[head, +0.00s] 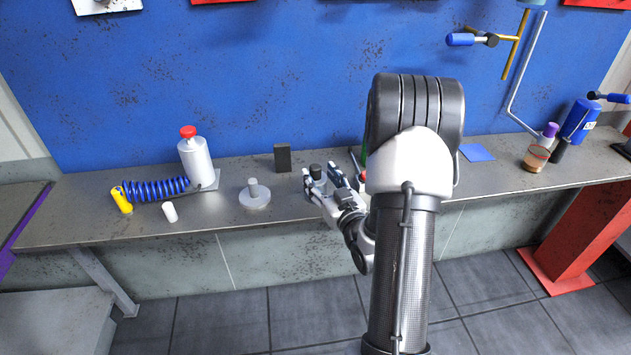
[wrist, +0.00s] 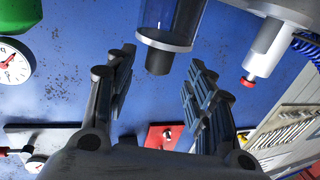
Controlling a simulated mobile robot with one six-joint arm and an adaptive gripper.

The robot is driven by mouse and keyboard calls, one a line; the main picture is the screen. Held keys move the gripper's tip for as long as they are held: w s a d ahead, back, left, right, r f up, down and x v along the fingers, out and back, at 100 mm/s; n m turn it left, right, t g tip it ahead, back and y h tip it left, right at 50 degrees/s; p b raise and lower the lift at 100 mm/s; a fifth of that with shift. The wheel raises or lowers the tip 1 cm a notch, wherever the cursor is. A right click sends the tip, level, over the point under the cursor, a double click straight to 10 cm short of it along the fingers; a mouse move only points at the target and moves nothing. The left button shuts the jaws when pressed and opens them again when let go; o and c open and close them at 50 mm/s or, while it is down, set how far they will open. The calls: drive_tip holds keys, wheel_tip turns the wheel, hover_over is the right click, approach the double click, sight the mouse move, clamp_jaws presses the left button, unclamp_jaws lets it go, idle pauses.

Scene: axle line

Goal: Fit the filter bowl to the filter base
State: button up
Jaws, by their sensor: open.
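A clear cylinder with a dark rounded end, which looks like the filter bowl (head: 316,171), stands at the bench's middle. In the wrist view the bowl (wrist: 172,24) is at the top centre, its dark end pointing down the picture. My gripper (head: 323,177) is open beside the bowl. In the wrist view the fingertips (wrist: 160,68) lie on either side of the dark end, with visible gaps. I cannot tell for sure which thing is the filter base; a grey disc with a short post (head: 254,197) stands left of my gripper.
A white bottle with a red cap (head: 195,160), a blue coil (head: 157,189), a yellow piece (head: 121,200) and a white cylinder (head: 170,212) stand left. A dark block (head: 282,158) is behind. Bottles (head: 541,150) stand right. My arm hides part of the bench (head: 220,210).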

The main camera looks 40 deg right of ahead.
sight(318, 172)
drive_tip(key=x, duration=0.4)
drive_tip(key=shift+d+b, duration=0.1)
drive_tip(key=shift+b, duration=0.25)
drive_tip(key=shift+c, duration=0.3)
clamp_jaws()
